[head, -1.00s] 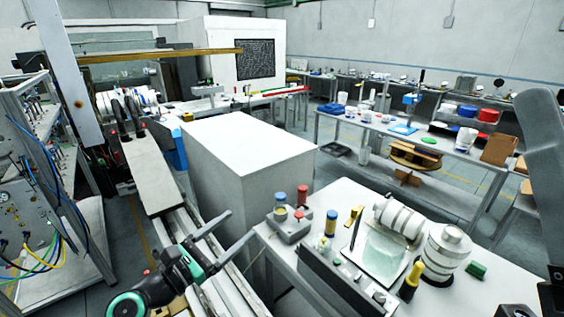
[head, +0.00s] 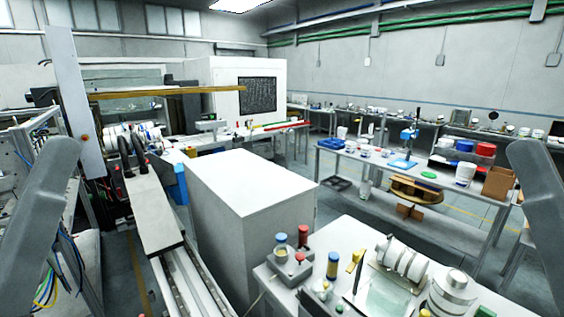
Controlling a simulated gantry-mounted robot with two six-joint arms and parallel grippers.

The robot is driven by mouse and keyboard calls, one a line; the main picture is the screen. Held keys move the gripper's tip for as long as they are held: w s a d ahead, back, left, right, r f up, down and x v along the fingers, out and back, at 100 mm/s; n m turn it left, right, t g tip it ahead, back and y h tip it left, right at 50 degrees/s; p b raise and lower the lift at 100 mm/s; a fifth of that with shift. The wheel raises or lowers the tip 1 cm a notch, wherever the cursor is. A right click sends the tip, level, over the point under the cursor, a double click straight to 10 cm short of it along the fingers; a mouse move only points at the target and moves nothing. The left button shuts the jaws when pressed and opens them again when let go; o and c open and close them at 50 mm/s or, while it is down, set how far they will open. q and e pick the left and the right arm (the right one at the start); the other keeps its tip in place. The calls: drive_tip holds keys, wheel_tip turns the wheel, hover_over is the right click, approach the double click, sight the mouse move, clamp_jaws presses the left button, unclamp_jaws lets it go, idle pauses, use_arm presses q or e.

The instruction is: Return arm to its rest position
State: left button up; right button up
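Neither of my grippers shows in the head view. A grey link of my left arm (head: 42,215) stands raised at the left edge. A grey link of my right arm (head: 545,205) stands at the right edge. Whatever the grippers hold, if anything, is out of sight.
A white box-shaped cabinet (head: 245,175) stands in the middle. Left of it runs a long rail (head: 190,280). A white bench (head: 350,240) at lower right carries white label rolls (head: 403,257) and colored-capped bottles. Another workbench (head: 440,175) stands behind.

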wheel_tip(320, 180, up, 22)
drive_tip(key=p, duration=1.9)
